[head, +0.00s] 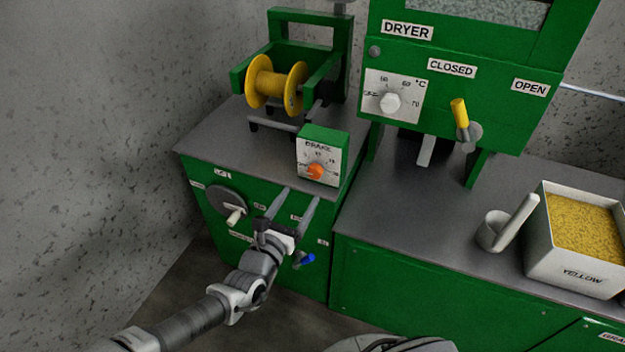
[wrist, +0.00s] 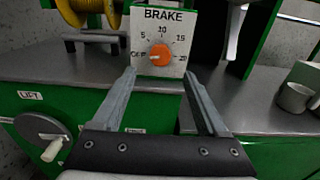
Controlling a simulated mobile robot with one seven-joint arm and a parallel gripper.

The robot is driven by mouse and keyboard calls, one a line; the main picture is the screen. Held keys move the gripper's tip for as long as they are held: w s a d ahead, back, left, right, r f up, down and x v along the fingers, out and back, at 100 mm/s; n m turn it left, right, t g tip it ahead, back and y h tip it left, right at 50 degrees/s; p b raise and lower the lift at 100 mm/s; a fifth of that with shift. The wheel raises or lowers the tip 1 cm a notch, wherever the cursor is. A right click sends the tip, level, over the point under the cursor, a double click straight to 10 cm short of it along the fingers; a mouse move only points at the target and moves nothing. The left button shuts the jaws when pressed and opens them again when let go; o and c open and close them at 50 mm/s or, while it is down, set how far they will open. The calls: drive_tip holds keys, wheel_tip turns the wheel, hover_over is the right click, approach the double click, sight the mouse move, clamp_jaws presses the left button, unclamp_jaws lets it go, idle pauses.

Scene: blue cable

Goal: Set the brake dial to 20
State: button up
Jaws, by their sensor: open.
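The brake dial is an orange knob (head: 315,171) on a white plate of a green box marked BRAKE. It also shows near the top middle of the wrist view (wrist: 160,55), with marks OFF, 5, 10, 15 and 20 around it. Its pointer is small and seems to face left, toward OFF. My gripper (head: 300,195) is open and empty, in front of and a little below the dial. In the wrist view my gripper (wrist: 159,73) has its two fingertips spread to either side of the knob's lower edge, apart from it.
A yellow spool (head: 275,83) stands on the bench behind the dial box. A LIFT crank (head: 228,203) and a blue handle (head: 304,260) are on the green front. The dryer (head: 470,75), a scoop (head: 508,225) and a bin of yellow granules (head: 575,270) are at right.

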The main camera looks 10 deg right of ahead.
sight(314, 175)
drive_tip(key=x, duration=0.8)
drive_tip(key=shift+w+d, duration=0.25)
drive_tip(key=shift+w, duration=0.05)
clamp_jaws()
